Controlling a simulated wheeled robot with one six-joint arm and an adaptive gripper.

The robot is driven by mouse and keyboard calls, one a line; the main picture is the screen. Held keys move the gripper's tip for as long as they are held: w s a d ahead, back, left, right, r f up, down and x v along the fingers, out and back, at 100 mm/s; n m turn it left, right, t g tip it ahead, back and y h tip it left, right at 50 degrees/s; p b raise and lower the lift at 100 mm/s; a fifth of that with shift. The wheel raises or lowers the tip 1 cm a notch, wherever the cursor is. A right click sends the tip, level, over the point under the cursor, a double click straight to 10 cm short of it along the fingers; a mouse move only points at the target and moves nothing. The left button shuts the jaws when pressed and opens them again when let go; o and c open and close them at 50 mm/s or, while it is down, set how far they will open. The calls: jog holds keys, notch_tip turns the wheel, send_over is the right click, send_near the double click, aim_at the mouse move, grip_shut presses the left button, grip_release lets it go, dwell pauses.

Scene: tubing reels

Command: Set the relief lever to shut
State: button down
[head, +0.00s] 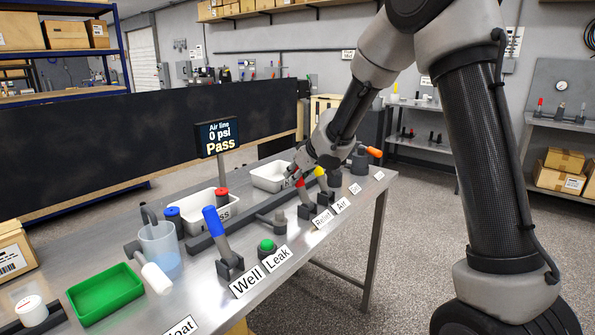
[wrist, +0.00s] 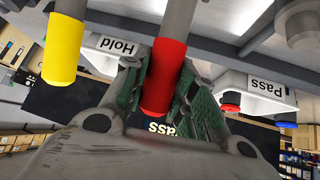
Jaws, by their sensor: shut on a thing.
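The relief lever (head: 307,197) has a red grip and stands in a dark bracket behind the label "Relief" (head: 322,218). Its red grip (wrist: 166,75) fills the middle of the wrist view. My gripper (head: 297,178) is shut on the red grip, with a green-padded finger on each side of it in the wrist view (wrist: 165,98). The lever leans; which end of its travel it is at is hard to tell. A sign (head: 219,137) on a post reads "Air line 0 psi Pass".
The yellow-gripped air lever (head: 321,172) stands close beside the red one. An orange-gripped lever (head: 374,151) is farther back. Nearer stand a blue-gripped lever (head: 215,221), a green button (head: 267,245), a jug (head: 160,249) and a green tray (head: 105,294). White bins (head: 272,176) sit behind.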

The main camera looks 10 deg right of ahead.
jog(key=shift+w+a, duration=0.1)
dwell(0.5)
jog(key=c, duration=1.1)
grip_release()
jog(key=shift+f, duration=0.1)
jog(key=shift+c, duration=0.2)
jog(key=v, duration=1.2)
jog(key=shift+w+a, duration=0.1)
jog(key=shift+w, duration=0.1)
